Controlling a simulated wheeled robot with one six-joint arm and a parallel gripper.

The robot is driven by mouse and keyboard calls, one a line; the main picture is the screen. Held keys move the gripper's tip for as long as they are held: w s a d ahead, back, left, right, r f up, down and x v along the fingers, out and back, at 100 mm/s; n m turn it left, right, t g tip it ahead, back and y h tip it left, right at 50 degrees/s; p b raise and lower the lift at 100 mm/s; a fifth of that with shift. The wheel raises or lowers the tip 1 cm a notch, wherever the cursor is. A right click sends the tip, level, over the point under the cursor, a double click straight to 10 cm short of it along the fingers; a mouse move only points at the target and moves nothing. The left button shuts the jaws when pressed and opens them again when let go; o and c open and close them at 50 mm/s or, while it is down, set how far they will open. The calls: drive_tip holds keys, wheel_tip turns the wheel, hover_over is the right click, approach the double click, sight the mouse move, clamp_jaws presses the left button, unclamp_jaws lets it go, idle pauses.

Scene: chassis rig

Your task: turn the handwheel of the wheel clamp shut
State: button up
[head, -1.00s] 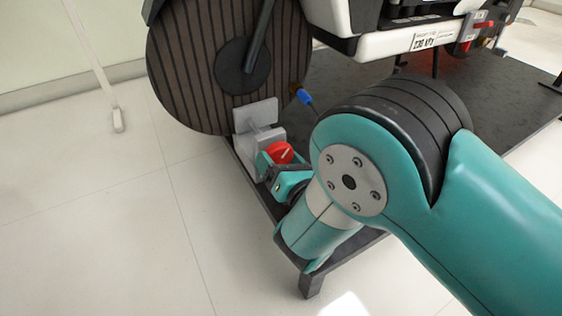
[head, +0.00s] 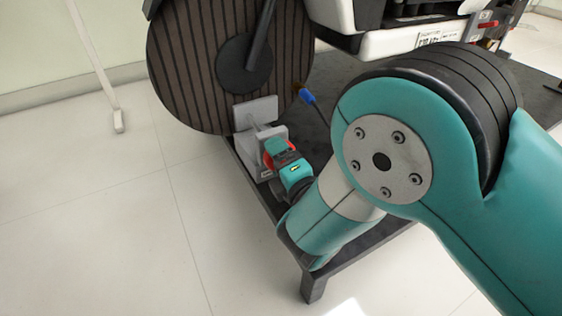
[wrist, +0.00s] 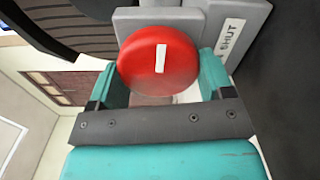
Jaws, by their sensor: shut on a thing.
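The red round handwheel (wrist: 158,62) with a white bar mark fills the middle of the wrist view. The white bar stands nearly upright in that view. The handwheel sits on the grey wheel clamp (head: 256,110) beside the large dark wheel (head: 185,75). A "SHUT" label (wrist: 229,38) is on the clamp to the right of the handwheel. My gripper (wrist: 165,80) is shut on the handwheel, with one teal finger on each side of its rim. In the head view my gripper (head: 281,158) hides most of the red handwheel.
A dark platform (head: 345,85) carries the wheel and a white vehicle body (head: 390,40). A blue-tipped rod (head: 306,95) stands close to the right of the clamp. Open pale floor (head: 90,220) lies to the left.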

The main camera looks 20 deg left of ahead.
drive_tip(key=m, duration=0.4)
drive_tip(key=shift+s+a, duration=0.15)
drive_tip(key=shift+s, duration=0.05)
drive_tip(key=shift+r+m, duration=0.2)
drive_tip(key=shift+m, duration=2.3)
drive_tip(key=o, duration=0.9)
drive_tip(key=shift+o, duration=0.2)
drive_tip(key=shift+w, duration=0.1)
